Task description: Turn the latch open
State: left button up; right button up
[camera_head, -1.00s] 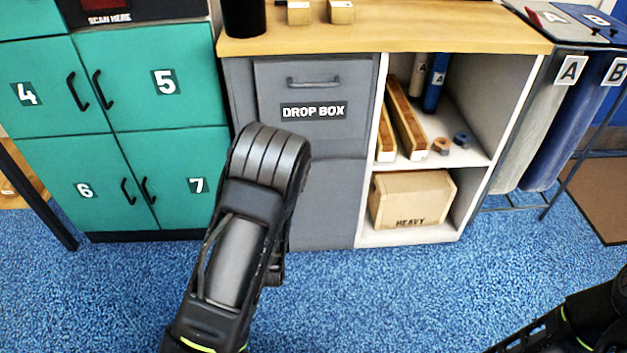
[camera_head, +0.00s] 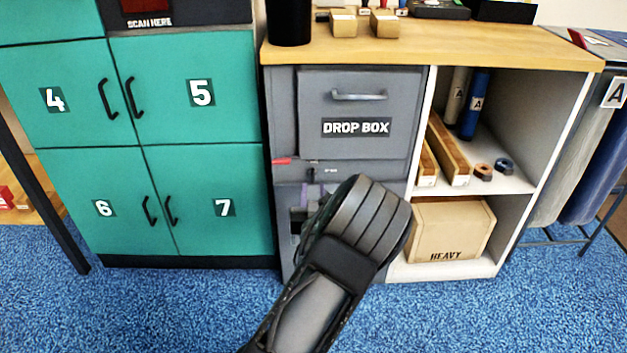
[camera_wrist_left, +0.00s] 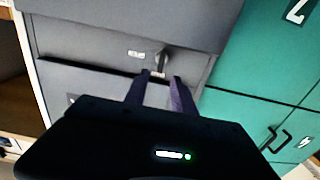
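The latch (camera_wrist_left: 161,60) is a small dark knob on the grey drop box cabinet, beside a small white label, in the left wrist view. In the head view the latch (camera_head: 312,173) is tiny, below the drop box door, and its angle is hard to read. My left gripper (camera_wrist_left: 161,76) is open and empty, its two fingers pointing at the latch. In the picture the latch lies between and just beyond the fingertips; I cannot tell whether they touch it. In the head view my left arm partly hides the left gripper (camera_head: 309,197). My right gripper is out of view.
The drop box door (camera_head: 357,95) is shut above the latch. A red piece (camera_head: 281,161) sticks out at the cabinet's left. Teal lockers (camera_head: 205,195) stand to the left, and an open shelf with a heavy carton (camera_head: 450,230) stands to the right.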

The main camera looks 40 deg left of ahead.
aim_at(313, 175)
pick_arm(q)
jog(key=b+x, duration=0.1)
jog(key=x, duration=0.5)
jog(key=shift+c, duration=0.3)
grip_shut()
